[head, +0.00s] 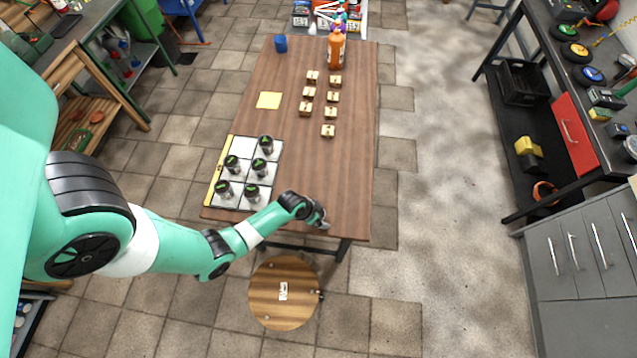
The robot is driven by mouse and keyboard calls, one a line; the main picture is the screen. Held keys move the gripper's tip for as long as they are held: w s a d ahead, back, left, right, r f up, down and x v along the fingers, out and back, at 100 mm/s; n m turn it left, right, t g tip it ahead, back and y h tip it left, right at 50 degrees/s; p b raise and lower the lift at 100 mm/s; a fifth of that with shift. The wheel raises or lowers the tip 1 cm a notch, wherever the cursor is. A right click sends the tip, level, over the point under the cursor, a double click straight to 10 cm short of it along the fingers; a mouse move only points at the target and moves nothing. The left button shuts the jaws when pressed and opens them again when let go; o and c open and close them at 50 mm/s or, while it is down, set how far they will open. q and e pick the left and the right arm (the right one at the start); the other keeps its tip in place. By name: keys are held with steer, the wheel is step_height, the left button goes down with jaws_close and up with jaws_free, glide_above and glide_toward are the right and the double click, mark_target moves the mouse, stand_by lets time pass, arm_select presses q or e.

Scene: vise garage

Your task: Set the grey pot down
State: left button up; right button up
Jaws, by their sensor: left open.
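Several small grey pots with dark, green-marked tops stand upright in the white-celled tray (214,180) on the left part of the brown table. One pot (265,145) is in the far right cell, and another pot (252,192) is in the near right cell. The far left cell holds no pot. I cannot tell which pot the task means. My right gripper is out of view.
Several small wooden blocks (328,131), a yellow square (269,100), a blue cup (280,43) and an orange bottle (336,50) stand farther back on the table. A round wooden stool (283,305) is in front. The table's near right area is mostly clear.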

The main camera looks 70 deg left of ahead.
arm_select(q)
steer(key=c, duration=1.4)
steer(key=shift+r, duration=0.2)
